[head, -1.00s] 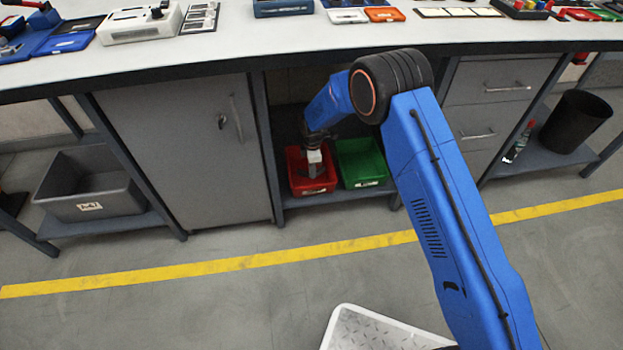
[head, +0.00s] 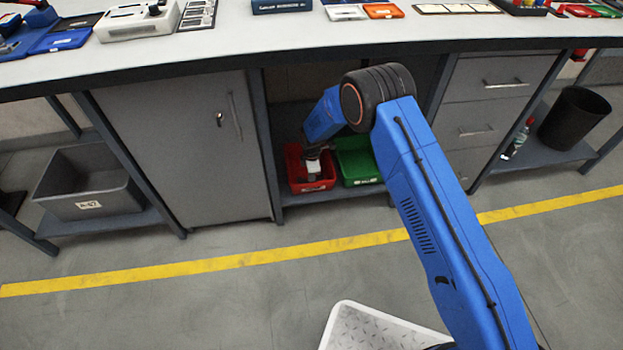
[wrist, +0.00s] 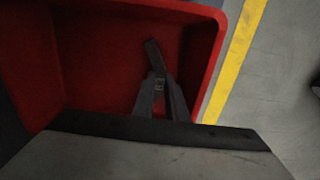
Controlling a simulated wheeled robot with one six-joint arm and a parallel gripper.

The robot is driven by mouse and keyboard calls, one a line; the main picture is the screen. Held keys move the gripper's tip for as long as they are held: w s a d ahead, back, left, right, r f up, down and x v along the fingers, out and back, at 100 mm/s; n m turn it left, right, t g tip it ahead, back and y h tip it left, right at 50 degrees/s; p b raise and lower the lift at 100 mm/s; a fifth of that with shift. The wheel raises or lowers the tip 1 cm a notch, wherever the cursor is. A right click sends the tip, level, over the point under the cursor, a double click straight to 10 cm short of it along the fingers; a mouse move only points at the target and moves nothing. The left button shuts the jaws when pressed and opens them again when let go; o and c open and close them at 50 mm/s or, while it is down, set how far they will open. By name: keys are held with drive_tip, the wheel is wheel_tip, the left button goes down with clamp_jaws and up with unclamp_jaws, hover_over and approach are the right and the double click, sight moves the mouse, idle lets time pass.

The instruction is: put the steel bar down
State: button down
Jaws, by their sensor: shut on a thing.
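The red bin (head: 328,182) stands on the shelf under the bench; its red wall and floor fill much of the wrist view (wrist: 100,50). My gripper (head: 313,172) reaches down into this bin. In the wrist view my gripper (wrist: 160,85) is shut on the steel bar (wrist: 153,55), a dark narrow piece that sticks out past the fingertips. The bar is over the bin's inside, near its right wall. I cannot tell whether it touches the bin floor. In the head view the bar is hidden by the gripper and bin wall.
A green bin (head: 360,165) stands right beside the red one. A grey cabinet door (head: 180,150) is to the left and drawers (head: 485,130) to the right. The bench top (head: 250,42) overhangs the shelf.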

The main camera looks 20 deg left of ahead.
drive_tip(key=shift+f, duration=0.35)
drive_tip(key=c, duration=1.8)
unclamp_jaws()
drive_tip(key=shift+o, duration=0.2)
wheel_tip(320, 180, up, 13)
